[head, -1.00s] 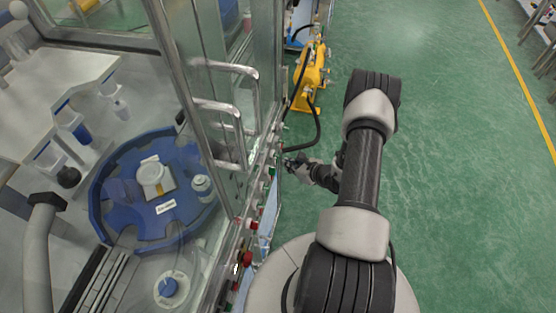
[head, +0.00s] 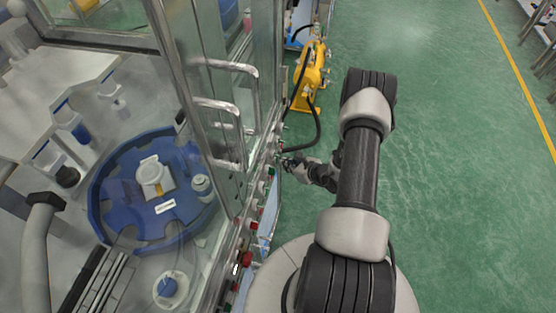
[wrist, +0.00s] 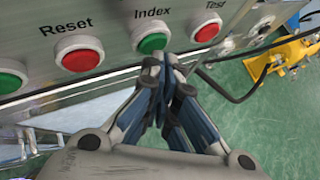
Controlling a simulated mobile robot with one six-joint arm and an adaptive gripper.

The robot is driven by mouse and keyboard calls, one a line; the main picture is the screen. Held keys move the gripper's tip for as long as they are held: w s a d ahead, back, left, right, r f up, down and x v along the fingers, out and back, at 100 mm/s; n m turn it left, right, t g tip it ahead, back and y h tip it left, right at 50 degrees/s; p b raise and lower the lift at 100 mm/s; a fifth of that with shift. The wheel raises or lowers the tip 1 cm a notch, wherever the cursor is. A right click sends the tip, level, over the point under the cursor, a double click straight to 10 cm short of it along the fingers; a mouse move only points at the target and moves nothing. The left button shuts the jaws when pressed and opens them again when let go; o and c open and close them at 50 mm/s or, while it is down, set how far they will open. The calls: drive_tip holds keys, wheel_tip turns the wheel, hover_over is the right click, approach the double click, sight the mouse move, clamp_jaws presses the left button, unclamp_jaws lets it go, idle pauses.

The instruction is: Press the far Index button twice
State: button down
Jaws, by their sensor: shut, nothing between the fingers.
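The green Index button (wrist: 152,43) sits on the grey panel under the printed word "Index" in the wrist view. My gripper (wrist: 166,62) is shut and empty. Its fingertips are just below and slightly right of the Index button in the picture, overlapping its lower edge; I cannot tell whether they touch it. In the head view my gripper (head: 283,160) is at the machine's front panel, beyond the door handles, and hides the button there.
Red Reset (wrist: 80,54) and Test (wrist: 208,29) buttons flank Index, with another green button (wrist: 9,81) at far left. A glass door with metal handles (head: 228,68) stands beside the arm. A black hose and yellow machine (head: 308,75) lie beyond. Green floor is open on the right.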

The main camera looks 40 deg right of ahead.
drive_tip(key=shift+w+a, duration=0.25)
drive_tip(key=shift+w, duration=0.1)
idle(0.4)
idle(0.3)
drive_tip(key=shift+s+d, duration=0.5)
drive_tip(key=shift+s, duration=0.15)
drive_tip(key=shift+d, duration=0.1)
drive_tip(key=s+d, duration=0.1)
drive_tip(key=s, duration=0.1)
drive_tip(key=s+d+b, duration=0.1)
drive_tip(key=d, duration=0.1)
drive_tip(key=shift+s, duration=0.4)
idle(0.7)
